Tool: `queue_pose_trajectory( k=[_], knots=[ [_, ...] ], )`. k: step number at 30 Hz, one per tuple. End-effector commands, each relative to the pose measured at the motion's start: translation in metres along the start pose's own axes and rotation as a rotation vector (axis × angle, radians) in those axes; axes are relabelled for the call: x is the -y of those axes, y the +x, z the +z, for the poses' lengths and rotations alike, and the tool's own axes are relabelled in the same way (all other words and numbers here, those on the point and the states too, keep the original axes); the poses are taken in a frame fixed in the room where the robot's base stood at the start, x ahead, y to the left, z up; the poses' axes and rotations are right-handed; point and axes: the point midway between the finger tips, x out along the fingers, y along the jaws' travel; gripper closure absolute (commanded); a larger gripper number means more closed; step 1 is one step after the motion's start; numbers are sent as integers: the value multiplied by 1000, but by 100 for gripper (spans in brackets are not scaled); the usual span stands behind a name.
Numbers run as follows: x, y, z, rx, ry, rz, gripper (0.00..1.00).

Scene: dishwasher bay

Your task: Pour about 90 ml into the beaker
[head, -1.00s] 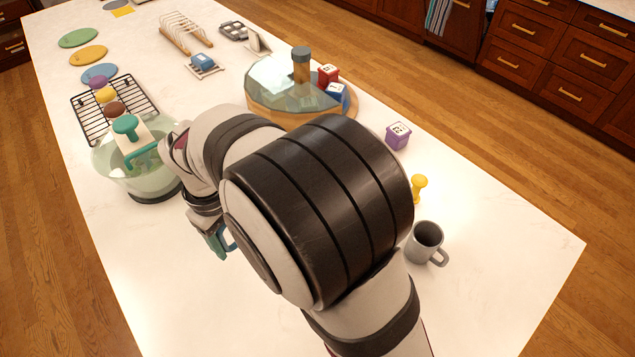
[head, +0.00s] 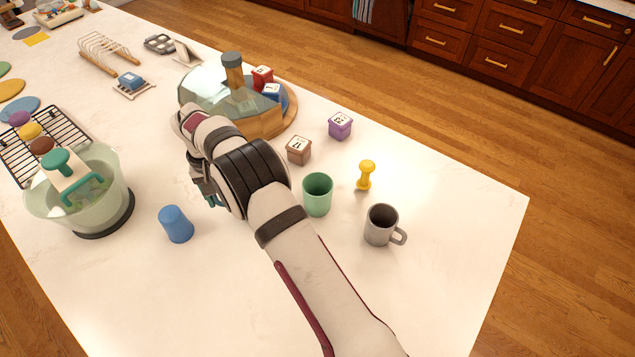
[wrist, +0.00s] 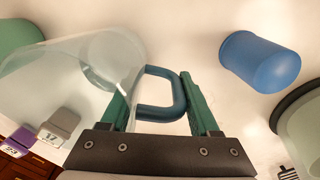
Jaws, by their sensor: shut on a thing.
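My gripper (wrist: 153,88) is shut on the blue handle (wrist: 160,110) of a clear jug (wrist: 85,70) in the wrist view. The jug reaches left from the fingers over the white worktop; I cannot tell how much liquid it holds. In the head view my arm mostly hides the gripper and jug. A green cup (head: 317,194) stands upright with its mouth open, right of my wrist; its side shows at the wrist view's left edge (wrist: 18,36). A blue cup (head: 176,225) stands mouth down, left of my arm. I cannot tell which vessel is the beaker.
Near the green cup are a brown block (head: 299,151), a purple block (head: 340,126), a yellow peg-like piece (head: 366,174) and a grey mug (head: 381,224). The front worktop is clear.

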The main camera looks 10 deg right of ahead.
Motion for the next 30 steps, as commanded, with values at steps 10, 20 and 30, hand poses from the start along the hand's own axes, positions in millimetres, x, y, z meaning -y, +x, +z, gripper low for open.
queue_pose_trajectory(
  k=[10,20,30],
  knots=[
    [-1,-4,0,-2,-2,-26,100],
    [-10,-19,1,-16,1,-175,100],
    [-27,-36,2,-33,2,-395,100]
  ],
)
